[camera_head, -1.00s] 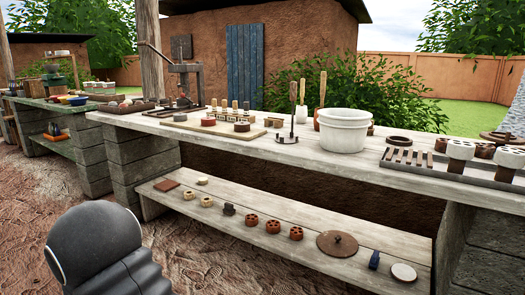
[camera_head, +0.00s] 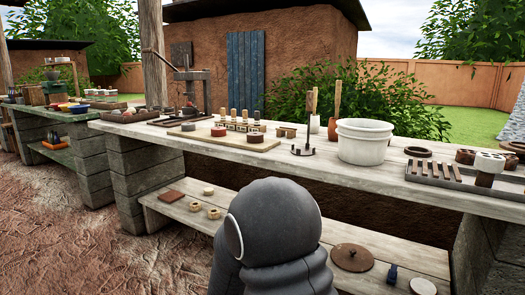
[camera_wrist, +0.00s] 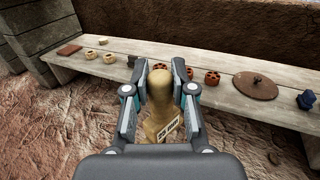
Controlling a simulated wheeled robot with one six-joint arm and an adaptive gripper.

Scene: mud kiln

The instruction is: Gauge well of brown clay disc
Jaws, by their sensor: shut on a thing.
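A brown clay disc (camera_head: 257,138) lies on the pale board (camera_head: 180,131) on the bench top, right of a redder disc (camera_head: 218,131). Its well cannot be made out at this size. My gripper (camera_wrist: 160,95) is shut on a tan, rounded handle-like piece (camera_wrist: 160,88) with a small printed label. In the wrist view my gripper is in front of the lower shelf, apart from the bench-top disc. The head view shows only my dark arm, not the fingers.
The lower shelf (camera_wrist: 100,72) holds small rings, holed red-brown pieces (camera_wrist: 211,78) and a brown lid (camera_head: 351,257). On the bench top stand a white bucket (camera_head: 364,142), a dark-based stand (camera_head: 303,150) and a slatted rack (camera_head: 440,173). Bare ground lies in front.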

